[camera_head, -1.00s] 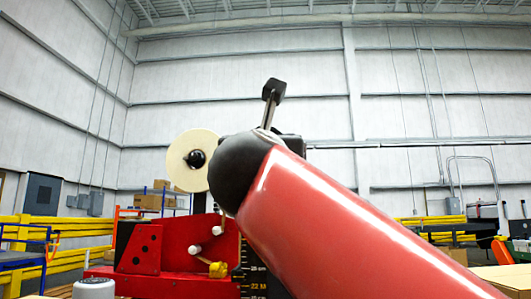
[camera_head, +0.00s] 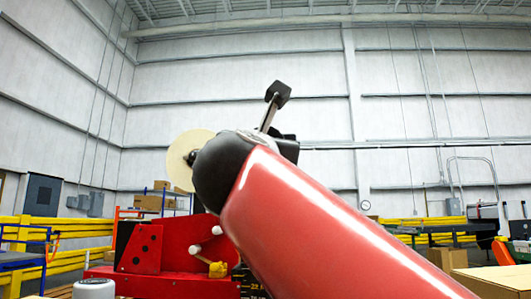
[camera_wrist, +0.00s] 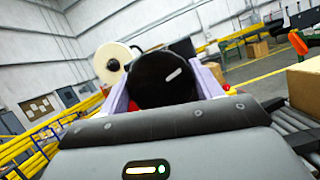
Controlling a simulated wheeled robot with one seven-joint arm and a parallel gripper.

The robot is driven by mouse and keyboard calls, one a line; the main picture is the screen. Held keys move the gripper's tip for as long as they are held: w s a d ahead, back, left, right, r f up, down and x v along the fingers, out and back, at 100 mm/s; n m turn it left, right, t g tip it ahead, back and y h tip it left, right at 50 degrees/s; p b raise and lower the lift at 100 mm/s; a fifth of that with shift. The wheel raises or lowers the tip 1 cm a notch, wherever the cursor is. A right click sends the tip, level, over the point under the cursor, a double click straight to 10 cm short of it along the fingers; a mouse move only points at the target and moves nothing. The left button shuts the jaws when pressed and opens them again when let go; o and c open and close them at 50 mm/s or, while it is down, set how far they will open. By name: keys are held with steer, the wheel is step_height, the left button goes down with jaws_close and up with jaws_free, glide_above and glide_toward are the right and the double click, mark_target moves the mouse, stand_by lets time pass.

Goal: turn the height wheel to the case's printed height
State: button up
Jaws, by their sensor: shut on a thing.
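In the wrist view, my gripper (camera_wrist: 164,84) has its two pale purple fingers on either side of a dark round knob (camera_wrist: 160,70) with a white mark, which looks like the height wheel. The gripper is shut on it. In the head view my arm hides both gripper and wheel. A black scale with yellow marks (camera_head: 250,284) shows only in part beside the red machine (camera_head: 175,255); its figures cannot be read. A cardboard case (camera_head: 490,281) stands at the lower right, and a carton also shows in the wrist view (camera_wrist: 305,88). No printed height is legible.
A cream reel (camera_head: 184,155) stands above the red machine. A roller conveyor (camera_wrist: 296,130) runs at the right in the wrist view. Yellow rails (camera_head: 75,262) stand at the left.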

steer(key=m+h+p, duration=0.1)
steer(key=m, duration=0.3)
steer(key=m+g+h, duration=0.1)
steer(key=m+h, duration=0.1)
steer(key=m, duration=0.2)
steer(key=shift+r+g+p, duration=0.15)
steer(key=shift+g+p, duration=0.15)
steer(key=shift+p, duration=0.1)
steer(key=m+g+h+p, duration=0.1)
steer(key=m, duration=0.2)
steer(key=m+g+h+p, duration=0.1)
steer(key=m+p, duration=0.1)
steer(key=m, duration=0.1)
steer(key=shift+m, duration=0.3)
steer(key=m+g+p, duration=0.1)
steer(key=m+g, duration=0.1)
steer(key=m, duration=0.2)
steer(key=shift+m, duration=0.4)
steer(key=m+g, duration=0.1)
steer(key=m, duration=0.2)
steer(key=shift+f, duration=0.2)
steer(key=shift+m+g+y, duration=0.3)
steer(key=shift+m+y, duration=0.2)
steer(key=shift+m, duration=0.2)
steer(key=o, duration=1)
